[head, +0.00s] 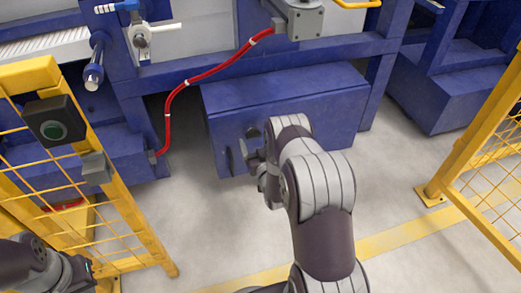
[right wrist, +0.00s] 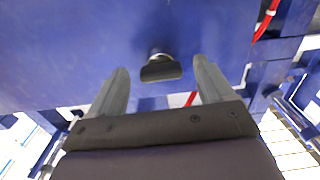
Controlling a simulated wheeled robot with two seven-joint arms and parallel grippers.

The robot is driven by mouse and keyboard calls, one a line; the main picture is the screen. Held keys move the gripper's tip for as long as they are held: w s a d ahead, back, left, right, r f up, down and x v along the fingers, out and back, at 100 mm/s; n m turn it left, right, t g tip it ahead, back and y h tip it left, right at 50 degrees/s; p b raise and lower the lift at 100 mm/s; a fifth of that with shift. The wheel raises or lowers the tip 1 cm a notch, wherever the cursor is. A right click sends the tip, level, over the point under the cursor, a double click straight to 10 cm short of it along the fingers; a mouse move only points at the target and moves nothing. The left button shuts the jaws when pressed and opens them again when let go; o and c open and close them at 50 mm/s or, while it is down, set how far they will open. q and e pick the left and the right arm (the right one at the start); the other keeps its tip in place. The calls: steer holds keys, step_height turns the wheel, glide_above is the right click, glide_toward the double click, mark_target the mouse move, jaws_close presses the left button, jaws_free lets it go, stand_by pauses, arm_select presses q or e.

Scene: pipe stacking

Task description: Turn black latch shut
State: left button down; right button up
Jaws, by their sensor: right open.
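The black latch (right wrist: 160,70) is a small dark tab on a short metallic stem, set in the front face of the blue box (head: 310,115). In the right wrist view the tab lies roughly crosswise. My right gripper (right wrist: 161,88) is open, with one grey finger to each side of the latch and visible gaps between. The latch is not gripped. In the head view my right gripper (head: 250,158) is close to the box's front, and my own wrist partly hides the latch area. My left arm's end (head: 75,270) is at the lower left, its jaws unclear.
A red hose (head: 183,86) runs above and left of the box. Grey floor (head: 400,205) is clear in front of the box.

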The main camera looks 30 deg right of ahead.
steer(key=p+v, duration=0.3)
steer(key=v, duration=0.6)
steer(key=shift+s, duration=0.25)
steer(key=shift+a, duration=0.1)
